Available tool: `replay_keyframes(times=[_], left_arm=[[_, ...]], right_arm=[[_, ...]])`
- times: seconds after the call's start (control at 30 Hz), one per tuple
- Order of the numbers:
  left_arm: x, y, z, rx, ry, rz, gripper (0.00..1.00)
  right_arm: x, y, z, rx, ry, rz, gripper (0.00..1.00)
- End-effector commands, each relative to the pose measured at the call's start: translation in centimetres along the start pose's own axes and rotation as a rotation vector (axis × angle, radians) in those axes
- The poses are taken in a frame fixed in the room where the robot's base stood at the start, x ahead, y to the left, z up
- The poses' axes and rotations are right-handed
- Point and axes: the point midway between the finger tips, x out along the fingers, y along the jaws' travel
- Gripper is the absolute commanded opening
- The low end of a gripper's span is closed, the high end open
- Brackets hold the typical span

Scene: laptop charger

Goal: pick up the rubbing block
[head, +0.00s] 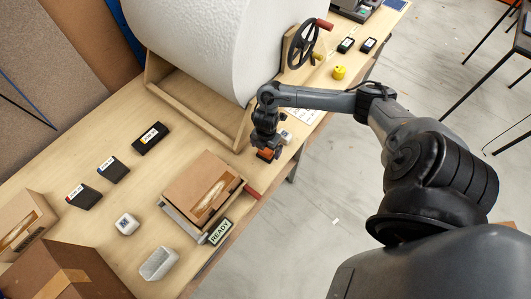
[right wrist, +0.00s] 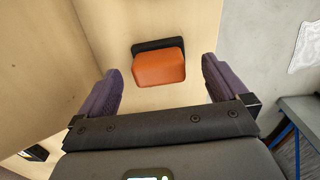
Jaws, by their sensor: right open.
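The rubbing block, an orange block with a black part along its far side (right wrist: 158,67), lies on the wooden table in the right wrist view, between and slightly beyond my right gripper's fingertips. In the head view its orange side (head: 266,154) shows just below my right gripper (head: 268,146), near the table's front edge. The right gripper (right wrist: 161,72) is open, its two dark purple fingers spread to the left and right of the block with a gap on each side. I cannot tell the height above the table. My left gripper is not in view.
A large white roll (head: 225,45) on a wooden stand is behind the gripper. A cardboard box (head: 200,185) and a READY sign (head: 220,231) are to the left. A small white block (head: 285,136) is close by on the right. The table's front edge is near.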

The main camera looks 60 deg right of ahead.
Motion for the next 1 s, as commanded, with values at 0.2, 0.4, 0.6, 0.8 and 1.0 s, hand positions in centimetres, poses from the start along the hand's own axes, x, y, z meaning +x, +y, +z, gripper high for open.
replay_keyframes(times=[0.2,0.4,0.6,0.8,1.0], left_arm=[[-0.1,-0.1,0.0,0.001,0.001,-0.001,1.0],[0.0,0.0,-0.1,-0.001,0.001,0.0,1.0],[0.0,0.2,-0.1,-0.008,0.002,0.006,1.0],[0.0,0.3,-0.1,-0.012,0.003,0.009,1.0],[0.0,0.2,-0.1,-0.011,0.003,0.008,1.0]], right_arm=[[3.0,0.1,-0.2,0.001,0.002,-0.003,1.0],[4.0,0.2,-0.1,0.001,0.0,0.0,1.0],[4.0,0.2,-0.1,0.0,0.0,0.0,1.0],[4.0,0.1,-0.1,0.0,0.0,0.0,0.69],[4.0,0.2,-0.1,0.0,0.0,0.0,0.41]])
